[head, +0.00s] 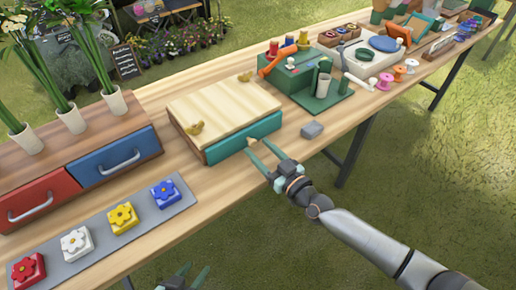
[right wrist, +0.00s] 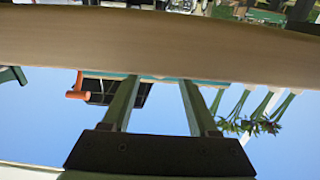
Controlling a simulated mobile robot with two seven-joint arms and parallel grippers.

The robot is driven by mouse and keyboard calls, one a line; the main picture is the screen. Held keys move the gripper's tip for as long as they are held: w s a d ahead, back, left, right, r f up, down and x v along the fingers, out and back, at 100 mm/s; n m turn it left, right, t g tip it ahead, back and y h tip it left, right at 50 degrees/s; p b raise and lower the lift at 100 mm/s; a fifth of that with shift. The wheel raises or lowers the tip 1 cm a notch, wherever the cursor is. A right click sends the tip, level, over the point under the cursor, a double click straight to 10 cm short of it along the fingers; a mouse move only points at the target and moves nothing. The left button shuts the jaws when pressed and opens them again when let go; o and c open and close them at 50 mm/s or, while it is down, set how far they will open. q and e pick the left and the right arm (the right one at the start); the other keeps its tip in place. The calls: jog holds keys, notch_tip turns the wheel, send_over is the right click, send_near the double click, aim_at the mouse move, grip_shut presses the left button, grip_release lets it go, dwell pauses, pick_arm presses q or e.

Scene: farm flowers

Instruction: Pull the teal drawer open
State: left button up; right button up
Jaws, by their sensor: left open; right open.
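The teal drawer (head: 225,149) is in the front of a low box with a pale wooden top (head: 225,105), on the long table. Its front looks flush with the box. My right gripper (head: 259,146) is open in front of the drawer, its fingertips close to the middle of the teal front; I cannot tell whether they touch. A small tan piece, perhaps a knob, shows by the fingertips. The right wrist view looks upside down; the fingers (right wrist: 157,92) are spread and reach towards a thin teal strip (right wrist: 160,79). My left gripper (head: 187,276) is open and empty at the bottom edge.
A grey block (head: 312,130) lies right of the right gripper. A dark green unit (head: 299,73) stands behind it. A wooden cabinet with red (head: 40,201) and blue (head: 115,157) drawers and a grey tray (head: 176,205) of flower blocks are left. Grass lies in front of the table.

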jog(key=shift+w+a, duration=0.4)
jog(key=shift+w, duration=0.15)
grip_shut()
dwell(1.1)
